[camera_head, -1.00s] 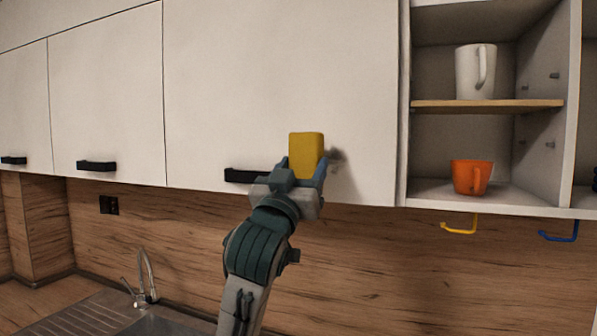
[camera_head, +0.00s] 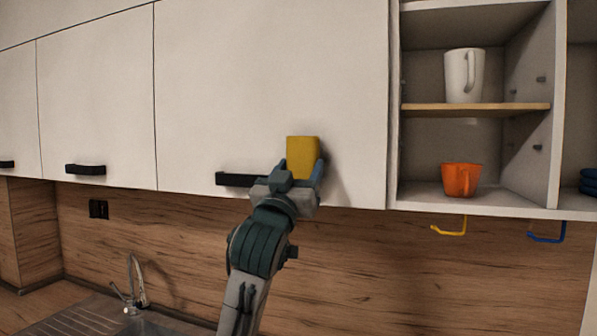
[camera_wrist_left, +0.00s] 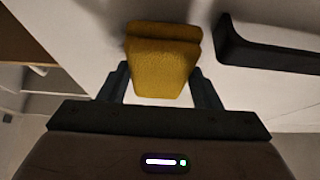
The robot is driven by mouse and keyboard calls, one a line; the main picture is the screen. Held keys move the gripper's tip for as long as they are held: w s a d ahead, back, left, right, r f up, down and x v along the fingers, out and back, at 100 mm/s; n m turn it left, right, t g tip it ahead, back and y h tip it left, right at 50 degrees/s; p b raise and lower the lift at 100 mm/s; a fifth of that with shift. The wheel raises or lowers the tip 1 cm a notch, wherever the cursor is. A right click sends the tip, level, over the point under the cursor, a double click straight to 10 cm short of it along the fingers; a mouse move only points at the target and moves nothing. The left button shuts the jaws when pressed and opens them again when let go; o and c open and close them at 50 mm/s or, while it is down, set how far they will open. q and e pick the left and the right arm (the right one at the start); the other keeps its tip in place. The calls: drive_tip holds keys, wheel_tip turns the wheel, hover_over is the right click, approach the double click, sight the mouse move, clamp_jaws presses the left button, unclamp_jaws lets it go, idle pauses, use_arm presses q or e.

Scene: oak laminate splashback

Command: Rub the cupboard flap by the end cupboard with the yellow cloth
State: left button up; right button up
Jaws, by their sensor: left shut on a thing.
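The yellow cloth (camera_head: 302,157) is a folded block held upright in my left gripper (camera_head: 298,176), which is shut on it. The cloth is at the lower right of the large white cupboard flap (camera_head: 270,80), right of its black handle (camera_head: 238,180). It looks very close to the flap; I cannot tell for sure whether it touches. In the left wrist view the cloth (camera_wrist_left: 163,62) sits between the fingers, with the black handle (camera_wrist_left: 262,50) at the upper right. My right gripper is not in view.
A yellow hook (camera_head: 452,229) and a blue hook (camera_head: 547,235) hang underneath. A sink tap (camera_head: 133,285) stands at lower left.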

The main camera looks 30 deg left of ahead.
use_arm(q)
drive_tip(key=shift+w+a, duration=0.25)
drive_tip(key=shift+w, duration=0.7)
